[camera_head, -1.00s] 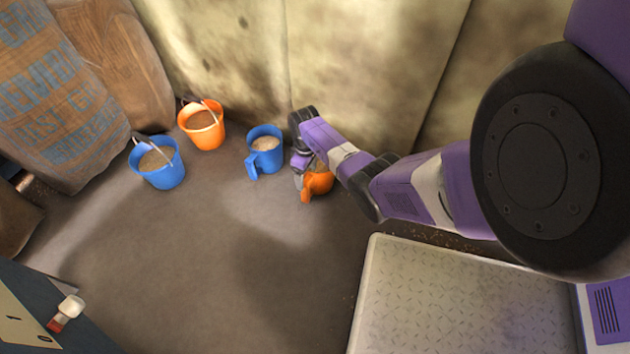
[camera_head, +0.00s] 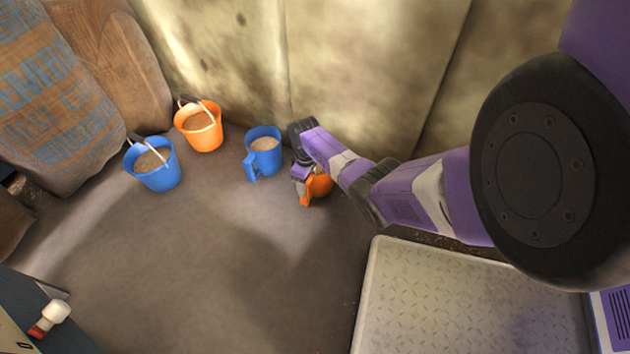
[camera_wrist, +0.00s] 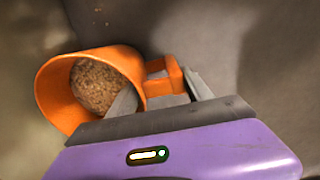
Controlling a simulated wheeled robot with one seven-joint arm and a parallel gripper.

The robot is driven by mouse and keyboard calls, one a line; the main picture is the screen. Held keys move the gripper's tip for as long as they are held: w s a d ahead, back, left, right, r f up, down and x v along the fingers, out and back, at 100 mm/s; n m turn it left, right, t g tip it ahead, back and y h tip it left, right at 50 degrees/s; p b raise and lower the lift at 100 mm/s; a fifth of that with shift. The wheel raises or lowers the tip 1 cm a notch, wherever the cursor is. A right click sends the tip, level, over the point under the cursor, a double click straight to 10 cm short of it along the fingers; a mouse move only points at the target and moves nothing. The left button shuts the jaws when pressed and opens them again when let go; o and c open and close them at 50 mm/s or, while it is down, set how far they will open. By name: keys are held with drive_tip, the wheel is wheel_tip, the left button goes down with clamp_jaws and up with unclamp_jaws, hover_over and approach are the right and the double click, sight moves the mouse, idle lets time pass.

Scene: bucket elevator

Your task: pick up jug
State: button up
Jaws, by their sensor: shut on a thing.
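The orange jug (camera_head: 320,184) is by the wall at the foot of my arm, partly hidden by it. The wrist view shows the jug (camera_wrist: 52,90) with its open mouth and brown grainy material inside. Its handle (camera_wrist: 166,76) lies between the fingers of my gripper (camera_wrist: 163,92), one finger on the jug's body side and the other outside. My gripper (camera_head: 303,180) is shut on this handle. I cannot tell whether the jug touches the floor. A blue jug (camera_head: 263,160) with pale contents and a handle stands upright just to the left.
An orange bucket (camera_head: 205,138) and a blue bucket (camera_head: 158,179), both filled, stand farther left near sacks (camera_head: 55,100). A metal plate platform (camera_head: 460,300) lies at the lower right. A dark box with a red and white switch (camera_head: 50,318) is at the lower left. The middle floor is open.

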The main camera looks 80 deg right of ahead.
clamp_jaws()
drive_tip(key=shift+w, duration=0.1)
drive_tip(key=shift+a+r, duration=0.1)
drive_tip(key=shift+r, duration=0.05)
drive_tip(key=shift+a+r+p, duration=0.15)
drive_tip(key=shift+r+p, duration=0.35)
drive_tip(key=shift+p, duration=0.35)
wheel_tip(320, 180, up, 6)
drive_tip(key=p, duration=0.4)
drive_tip(key=shift+f, duration=0.1)
drive_tip(key=shift+w+a+p, duration=0.1)
drive_tip(key=shift+a+p, duration=0.1)
drive_tip(key=shift+p, duration=0.2)
drive_tip(key=w+a+p, duration=0.2)
drive_tip(key=a+p, duration=0.1)
drive_tip(key=a, duration=0.6)
drive_tip(key=w+a+p, duration=0.2)
drive_tip(key=a+p, duration=0.1)
drive_tip(key=a, duration=0.6)
drive_tip(key=shift+w+a, duration=0.25)
